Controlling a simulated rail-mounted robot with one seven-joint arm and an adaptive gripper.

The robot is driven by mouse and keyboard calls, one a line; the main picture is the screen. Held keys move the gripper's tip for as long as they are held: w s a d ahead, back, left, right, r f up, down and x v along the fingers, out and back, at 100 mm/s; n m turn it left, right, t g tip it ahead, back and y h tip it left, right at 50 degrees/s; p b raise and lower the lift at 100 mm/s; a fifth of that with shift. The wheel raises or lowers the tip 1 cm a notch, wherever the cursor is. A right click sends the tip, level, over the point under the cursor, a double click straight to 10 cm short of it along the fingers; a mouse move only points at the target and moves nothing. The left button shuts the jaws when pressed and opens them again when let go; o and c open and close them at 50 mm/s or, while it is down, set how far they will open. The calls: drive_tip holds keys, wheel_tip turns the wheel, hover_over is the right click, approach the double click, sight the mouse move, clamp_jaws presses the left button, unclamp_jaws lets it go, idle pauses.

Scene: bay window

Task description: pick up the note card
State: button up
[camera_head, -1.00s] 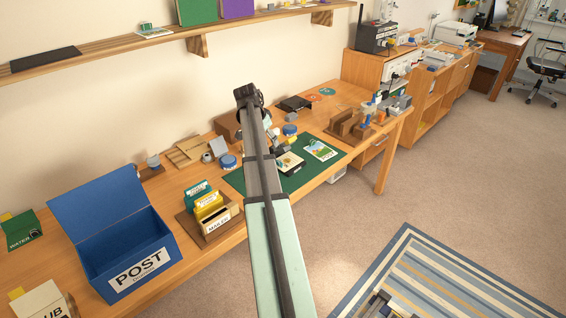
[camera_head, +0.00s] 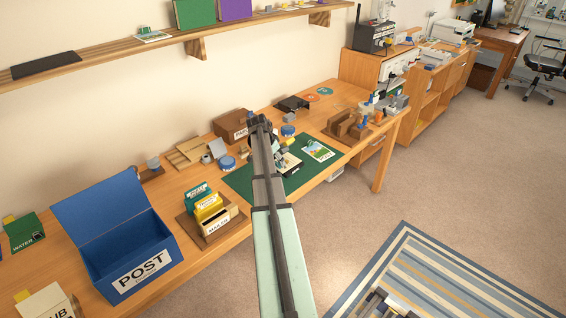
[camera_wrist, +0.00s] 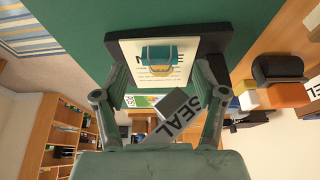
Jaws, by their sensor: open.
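The note card (camera_wrist: 128,55) is a white sheet with dark print, lying on a dark tray (camera_wrist: 226,42) over the green mat (camera_wrist: 80,80). A teal-and-yellow piece (camera_wrist: 157,58) sits over part of its print. In the head view the note card (camera_head: 291,163) is partly hidden by my arm. My gripper (camera_wrist: 161,82) is open, its two fingers on either side of the lower part of the card in the wrist view. I cannot tell whether they touch it. In the head view my gripper (camera_head: 283,143) is near the card and partly covered by my arm.
A picture card (camera_head: 319,150) lies on the mat right of the note card. A blue POST box (camera_head: 135,272), a card holder (camera_head: 218,226) and a brown box (camera_head: 228,124) stand left of my arm. A wooden rack (camera_head: 343,125) stands right. A strip marked SEAL (camera_wrist: 182,118) shows between my fingers.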

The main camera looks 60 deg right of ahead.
drive_tip(key=shift+x, duration=1.15)
drive_tip(key=c, duration=1.1)
drive_tip(key=shift+r, duration=0.15)
drive_tip(key=shift+r+b, duration=0.3)
drive_tip(key=shift+r, duration=0.25)
drive_tip(key=s+a+b, duration=0.3)
drive_tip(key=s, duration=1.4)
drive_tip(key=a, duration=0.6)
drive_tip(key=w+a, duration=0.1)
drive_tip(key=a, duration=0.3)
drive_tip(key=shift+r, duration=0.1)
drive_tip(key=shift+r, duration=0.1)
